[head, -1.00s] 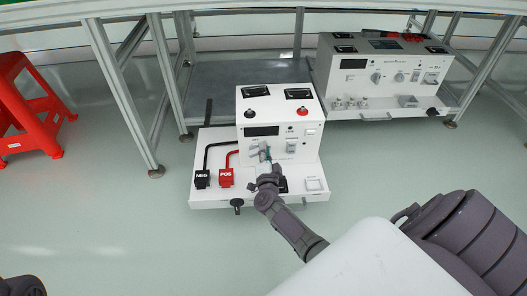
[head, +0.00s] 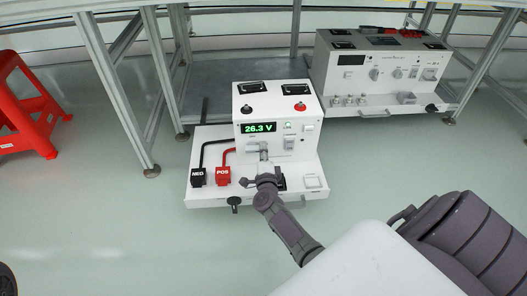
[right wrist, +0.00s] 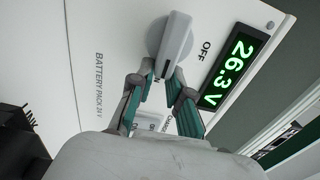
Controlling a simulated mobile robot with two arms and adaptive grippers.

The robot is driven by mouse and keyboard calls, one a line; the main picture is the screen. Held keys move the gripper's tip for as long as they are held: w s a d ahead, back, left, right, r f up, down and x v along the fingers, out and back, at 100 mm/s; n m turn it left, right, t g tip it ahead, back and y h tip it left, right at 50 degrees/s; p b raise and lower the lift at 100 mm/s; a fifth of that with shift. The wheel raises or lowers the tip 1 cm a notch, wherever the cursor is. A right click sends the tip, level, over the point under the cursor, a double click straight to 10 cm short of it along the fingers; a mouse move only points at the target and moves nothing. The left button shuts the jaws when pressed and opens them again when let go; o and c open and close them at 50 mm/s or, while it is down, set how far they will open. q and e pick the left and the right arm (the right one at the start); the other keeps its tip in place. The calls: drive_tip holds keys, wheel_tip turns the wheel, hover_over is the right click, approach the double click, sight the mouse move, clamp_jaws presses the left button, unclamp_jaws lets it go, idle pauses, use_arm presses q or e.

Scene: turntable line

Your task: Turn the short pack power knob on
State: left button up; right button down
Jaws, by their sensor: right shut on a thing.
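The short pack (head: 250,137) is a white box on a white base in the middle of the head view. Its display (head: 259,128) is lit green and reads 26.3 V, also in the right wrist view (right wrist: 229,65). The power knob (right wrist: 172,42) is a grey dial with a raised bar, beside an "OFF" mark in the right wrist view. My right gripper (right wrist: 166,77) is shut on the near end of the bar. In the head view the right gripper (head: 264,166) reaches the pack's front and partly hides the knob. My left gripper is not in view.
Black NEG (head: 197,177) and red POS (head: 223,176) plugs sit on the base's left. A larger white unit (head: 375,75) stands behind at the right, near metal frame legs. A red stool (head: 28,105) is at the left. Floor around the pack is clear.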

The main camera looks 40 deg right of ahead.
drive_tip(key=shift+w+a, duration=0.25)
drive_tip(key=shift+a, duration=0.3)
drive_tip(key=c, duration=1.2)
unclamp_jaws()
drive_tip(key=shift+o, duration=0.5)
drive_tip(key=shift+w+a, duration=0.1)
drive_tip(key=shift+w, duration=0.05)
drive_tip(key=v, duration=1.2)
